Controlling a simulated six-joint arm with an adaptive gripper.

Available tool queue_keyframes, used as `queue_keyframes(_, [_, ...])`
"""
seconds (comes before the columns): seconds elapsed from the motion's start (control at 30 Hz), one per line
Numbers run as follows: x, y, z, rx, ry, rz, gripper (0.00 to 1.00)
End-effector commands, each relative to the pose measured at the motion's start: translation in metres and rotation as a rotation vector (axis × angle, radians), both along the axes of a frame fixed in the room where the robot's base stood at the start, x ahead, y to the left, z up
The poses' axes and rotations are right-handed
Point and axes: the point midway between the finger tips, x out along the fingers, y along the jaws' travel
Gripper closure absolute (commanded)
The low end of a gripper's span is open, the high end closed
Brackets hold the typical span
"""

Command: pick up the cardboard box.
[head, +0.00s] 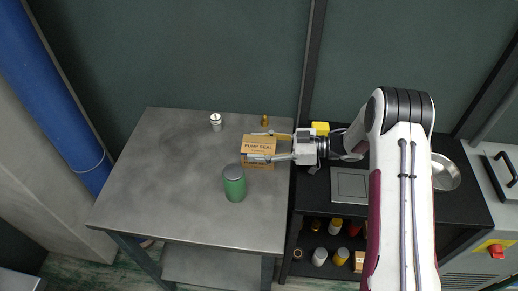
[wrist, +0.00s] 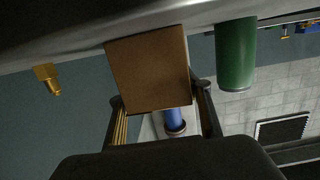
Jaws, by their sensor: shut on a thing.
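The cardboard box (head: 259,147) is orange-brown with printed lettering on its top. It is on or just above the right part of the grey metal table (head: 170,180); I cannot tell if it touches the table. My gripper (head: 263,146) reaches in from the right and is shut on the box, one finger on each side. In the wrist view the box (wrist: 148,70) fills the space between the fingers (wrist: 160,100), its plain brown face toward the camera.
A green canister (head: 234,185) stands close in front of the box; it also shows in the wrist view (wrist: 236,55). A small brass fitting (head: 265,120) is behind the box, and a silver cylinder (head: 216,122) is at the back. The table's left part is clear. A black shelf unit (head: 325,204) stands right.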

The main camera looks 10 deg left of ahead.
Motion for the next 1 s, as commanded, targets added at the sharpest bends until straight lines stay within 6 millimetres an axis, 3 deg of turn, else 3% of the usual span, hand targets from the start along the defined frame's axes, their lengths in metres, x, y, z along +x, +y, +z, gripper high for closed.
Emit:
queue_keyframes(0.37, [0.000, 0.000, 0.023, 0.001, -0.003, 0.000, 0.82])
queue_keyframes(0.8, [0.000, 0.000, 0.078, 0.001, -0.003, 0.000, 0.82])
queue_keyframes(1.0, [0.000, 0.000, 0.095, 0.001, -0.001, 0.000, 0.82])
